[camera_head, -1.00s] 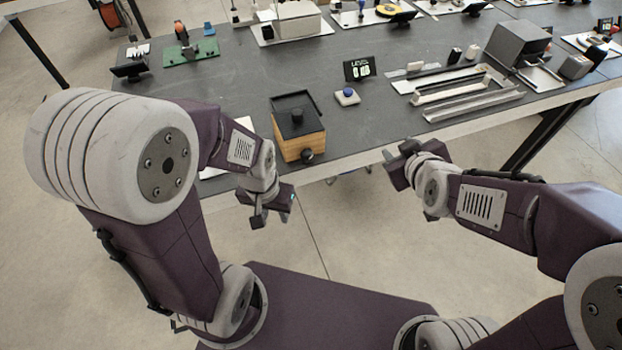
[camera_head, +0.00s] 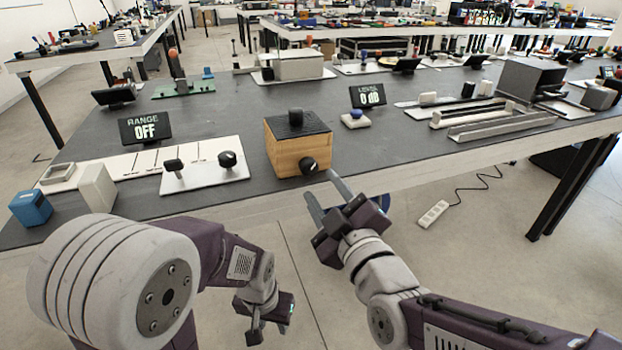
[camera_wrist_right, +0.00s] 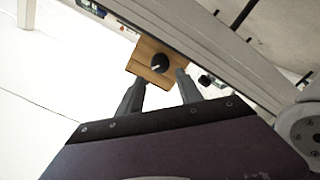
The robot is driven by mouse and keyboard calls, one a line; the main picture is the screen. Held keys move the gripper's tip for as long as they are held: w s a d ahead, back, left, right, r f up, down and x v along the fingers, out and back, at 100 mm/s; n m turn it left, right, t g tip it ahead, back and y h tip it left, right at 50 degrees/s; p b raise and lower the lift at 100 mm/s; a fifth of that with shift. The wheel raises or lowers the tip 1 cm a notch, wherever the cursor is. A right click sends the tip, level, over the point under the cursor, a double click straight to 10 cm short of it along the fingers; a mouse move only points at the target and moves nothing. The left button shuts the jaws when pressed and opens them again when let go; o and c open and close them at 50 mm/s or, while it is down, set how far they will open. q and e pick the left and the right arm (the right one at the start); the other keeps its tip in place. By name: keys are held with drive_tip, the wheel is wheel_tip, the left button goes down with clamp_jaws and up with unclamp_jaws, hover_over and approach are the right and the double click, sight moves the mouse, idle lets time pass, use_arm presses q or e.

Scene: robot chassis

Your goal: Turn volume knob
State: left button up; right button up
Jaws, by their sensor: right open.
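A wooden box with a dark top (camera_head: 297,140) stands at the front edge of the grey table. A black round knob (camera_head: 308,165) with a white mark is on its front face; the knob also shows in the right wrist view (camera_wrist_right: 159,63). My right gripper (camera_head: 323,184) is open and empty just in front of and below the box. In the right wrist view its fingers (camera_wrist_right: 160,80) point toward the knob, apart from each other, with the knob between and beyond their tips. My left gripper (camera_head: 266,312) hangs low, off the table; its jaw opening is unclear.
A small display (camera_head: 368,96) reads LEVEL 0 dB, with a blue button (camera_head: 356,116) before it. Left of the box, a white plate (camera_head: 204,175) carries two black knobs, near a RANGE OFF display (camera_head: 145,128). Metal rails (camera_head: 490,118) lie right.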

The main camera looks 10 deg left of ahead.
sight(310, 169)
drive_tip(key=b+x, duration=0.1)
drive_tip(key=x, duration=0.2)
drive_tip(key=b+x, duration=0.1)
drive_tip(key=x, duration=0.2)
drive_tip(key=shift+w+a+f, duration=0.2)
drive_tip(key=shift+w, duration=0.05)
drive_tip(key=shift+w+a+r, duration=0.1)
drive_tip(key=shift+w+a, duration=0.15)
drive_tip(key=shift+w, duration=0.1)
clamp_jaws()
